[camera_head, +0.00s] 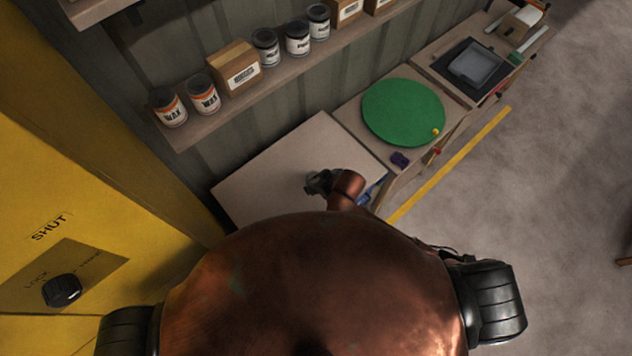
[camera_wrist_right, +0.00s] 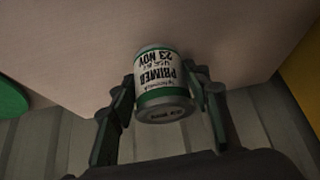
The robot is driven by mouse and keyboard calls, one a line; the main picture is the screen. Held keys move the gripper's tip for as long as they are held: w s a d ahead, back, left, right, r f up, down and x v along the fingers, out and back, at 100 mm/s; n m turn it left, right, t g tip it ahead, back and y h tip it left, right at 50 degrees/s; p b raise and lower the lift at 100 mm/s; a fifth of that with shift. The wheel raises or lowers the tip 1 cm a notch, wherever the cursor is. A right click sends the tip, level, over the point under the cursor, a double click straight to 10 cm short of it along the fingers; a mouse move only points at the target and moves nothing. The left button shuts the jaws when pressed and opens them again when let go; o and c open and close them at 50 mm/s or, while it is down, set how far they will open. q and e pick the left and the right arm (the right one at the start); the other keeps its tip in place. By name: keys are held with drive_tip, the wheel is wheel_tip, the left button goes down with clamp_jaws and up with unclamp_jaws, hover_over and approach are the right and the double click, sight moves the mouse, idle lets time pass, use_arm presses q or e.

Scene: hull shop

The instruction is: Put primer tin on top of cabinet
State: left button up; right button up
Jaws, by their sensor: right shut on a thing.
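The primer tin (camera_wrist_right: 161,85), white-labelled with green bands and a grey end, sits between the fingers of my right gripper (camera_wrist_right: 163,92) in the right wrist view. Its lettering appears upside down there. The right gripper is shut on it. In the head view this gripper (camera_head: 322,183) is over the pale worktop (camera_head: 270,165); I cannot make out the tin there, nor tell whether it touches the worktop. A yellow cabinet (camera_head: 120,165) marked SHUT, with a black knob (camera_head: 62,290), stands at the left; its top is not clearly seen. My left gripper is out of view.
A wall shelf (camera_head: 290,75) above the worktop holds wax tins (camera_head: 203,95), a carton (camera_head: 236,68) and dark-lidded tins (camera_head: 297,38). Much of the worktop is bare.

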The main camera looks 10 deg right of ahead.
sight(316, 179)
drive_tip(key=w+f, duration=0.3)
drive_tip(key=shift+d, duration=0.25)
drive_tip(key=shift+f, duration=1.65)
drive_tip(key=o, duration=1.4)
drive_tip(key=shift+f, duration=0.15)
drive_tip(key=v, duration=1.2)
drive_tip(key=shift+p, duration=0.4)
